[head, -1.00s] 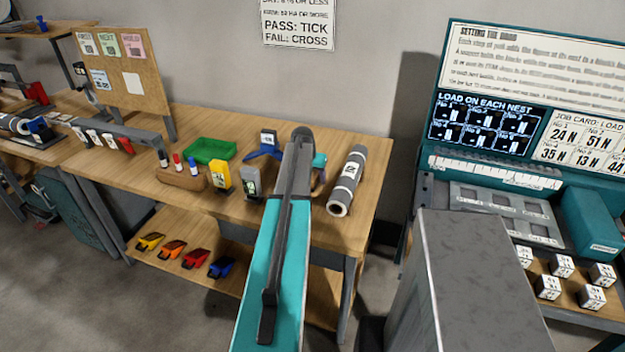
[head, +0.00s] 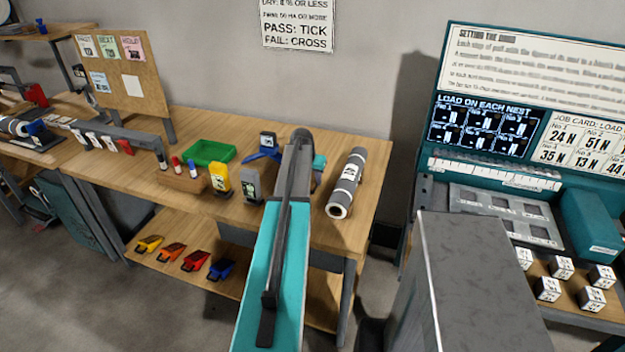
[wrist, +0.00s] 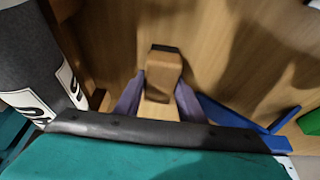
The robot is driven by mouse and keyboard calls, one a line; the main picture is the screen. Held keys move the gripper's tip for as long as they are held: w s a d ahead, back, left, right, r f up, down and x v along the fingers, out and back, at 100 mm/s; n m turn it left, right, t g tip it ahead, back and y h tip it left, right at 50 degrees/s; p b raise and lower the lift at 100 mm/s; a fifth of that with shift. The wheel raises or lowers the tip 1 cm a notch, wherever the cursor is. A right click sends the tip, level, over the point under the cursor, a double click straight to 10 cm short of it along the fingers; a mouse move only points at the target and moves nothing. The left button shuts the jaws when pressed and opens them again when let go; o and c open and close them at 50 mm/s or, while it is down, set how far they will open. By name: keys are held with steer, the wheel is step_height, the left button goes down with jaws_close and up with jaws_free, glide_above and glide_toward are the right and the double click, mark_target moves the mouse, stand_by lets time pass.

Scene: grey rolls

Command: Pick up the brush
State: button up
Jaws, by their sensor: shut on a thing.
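The brush shows in the wrist view as a pale wooden piece (wrist: 163,68) with a darker end face, standing up between the fingers. My gripper (wrist: 160,88) is shut on it, with one purple-grey finger on each side. The brush's lower part and any bristles are hidden behind the dark edge at the front of the view. In the head view my arm covers the gripper and the brush, at the right end of the wooden bench (head: 300,232).
A grey roll with white bands (head: 347,183) lies close to the right of my arm. A blue stand (head: 262,153), a yellow block (head: 220,178), a grey block (head: 252,187) and a green tray (head: 208,152) stand to the left. A teal machine (head: 510,110) is at right.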

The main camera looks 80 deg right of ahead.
steer(key=shift+r+b, duration=1.35)
steer(key=shift+r, duration=3.6)
